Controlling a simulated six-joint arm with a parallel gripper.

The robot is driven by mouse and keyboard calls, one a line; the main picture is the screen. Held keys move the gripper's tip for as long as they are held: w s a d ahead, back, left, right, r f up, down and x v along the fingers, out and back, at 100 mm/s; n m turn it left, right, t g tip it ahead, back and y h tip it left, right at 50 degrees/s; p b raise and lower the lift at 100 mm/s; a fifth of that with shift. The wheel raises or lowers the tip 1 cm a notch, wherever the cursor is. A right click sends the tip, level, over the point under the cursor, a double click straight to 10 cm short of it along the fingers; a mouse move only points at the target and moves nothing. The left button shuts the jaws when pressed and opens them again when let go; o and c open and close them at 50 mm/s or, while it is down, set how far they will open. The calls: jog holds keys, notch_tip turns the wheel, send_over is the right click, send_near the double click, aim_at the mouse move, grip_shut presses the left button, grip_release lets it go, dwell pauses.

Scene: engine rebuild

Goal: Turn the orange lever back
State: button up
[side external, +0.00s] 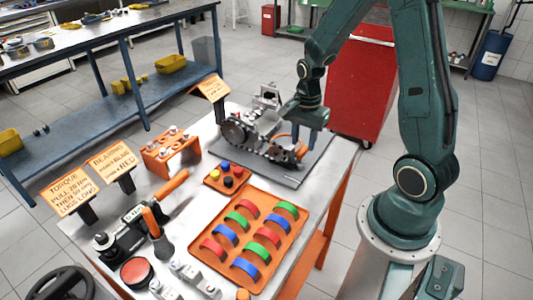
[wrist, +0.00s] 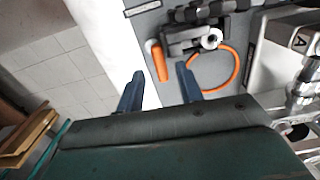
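The orange lever (wrist: 157,62) shows in the wrist view as a short orange grip beside a dark clamp-like block (wrist: 195,38). My gripper (wrist: 160,70) is open, and its two dark blue fingertips are apart, with the near end of the lever in line with the gap between them. I cannot tell how far the fingers are from the lever in depth, and I see no clear contact. In the side view my gripper (side external: 308,130) is low over the right end of the engine assembly (side external: 258,138), where the lever is hard to make out.
An orange cable loop (wrist: 235,70) lies right of the fingers. The assembly stands on a grey mat (side external: 290,178). An orange tray (side external: 262,265) of coloured bearing shells, a small tray of coloured caps (side external: 214,180) and an orange rack (side external: 165,163) stand nearby.

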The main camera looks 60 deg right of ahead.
aim_at(302, 150)
notch_tip(302, 150, up, 11)
dwell(0.5)
dwell(0.3)
jog(key=s+a+r+n+t, duration=0.2)
jog(key=s+a+r+n, duration=0.3)
jog(key=a+n, duration=0.2)
jog(key=s+a+r+n+t, duration=0.3)
jog(key=s+a+r+n, duration=0.2)
jog(key=n, duration=0.6)
jog(key=shift+s+a+r+t, duration=0.3)
jog(key=shift+s+a, duration=0.4)
jog(key=shift+a, duration=0.3)
